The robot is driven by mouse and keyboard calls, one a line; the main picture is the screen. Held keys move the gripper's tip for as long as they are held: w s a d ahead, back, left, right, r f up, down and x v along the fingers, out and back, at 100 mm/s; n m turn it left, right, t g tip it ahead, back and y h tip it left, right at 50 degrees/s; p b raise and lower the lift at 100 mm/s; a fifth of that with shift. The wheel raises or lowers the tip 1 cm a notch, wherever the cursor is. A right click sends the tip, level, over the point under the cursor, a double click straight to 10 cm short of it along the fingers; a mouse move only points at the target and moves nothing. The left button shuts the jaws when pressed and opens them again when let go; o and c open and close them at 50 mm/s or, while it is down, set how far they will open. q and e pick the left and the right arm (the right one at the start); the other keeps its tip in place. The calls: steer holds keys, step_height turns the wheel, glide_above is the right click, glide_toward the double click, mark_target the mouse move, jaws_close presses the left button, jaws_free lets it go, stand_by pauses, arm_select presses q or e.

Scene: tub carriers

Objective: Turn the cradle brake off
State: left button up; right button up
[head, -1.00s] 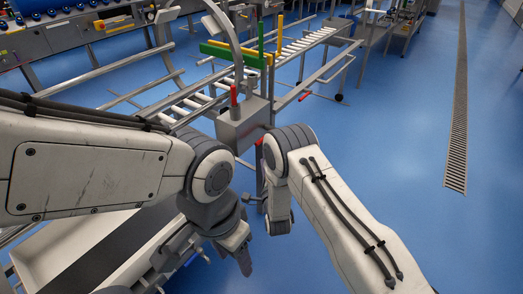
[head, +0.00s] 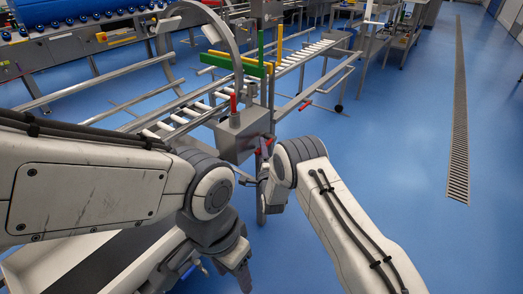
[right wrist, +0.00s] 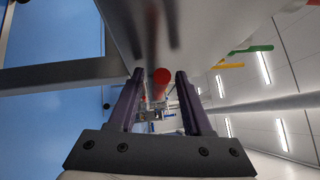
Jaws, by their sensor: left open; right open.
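A grey box (head: 243,137) stands at the near end of the roller frame. An upright red handle (head: 233,103) rises from its top. A second red part (head: 268,143) shows at the box's right side, partly hidden by my right wrist. My right gripper (head: 262,172) is beside the box, mostly hidden in the head view. In the right wrist view my right gripper (right wrist: 160,98) is open, with a round red knob (right wrist: 161,76) showing between and beyond its fingers, not gripped. My left gripper (head: 243,272) is open and empty, low over the tub carrier. I cannot tell which red part is the brake.
The roller frame (head: 190,112) runs away behind the box, with green (head: 228,60) and yellow (head: 279,42) bars above. A pale tub carrier (head: 60,262) lies below my left arm. Blue floor (head: 400,130) is clear on the right up to a drain grate (head: 460,120).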

jaws_close()
stand_by(1.4)
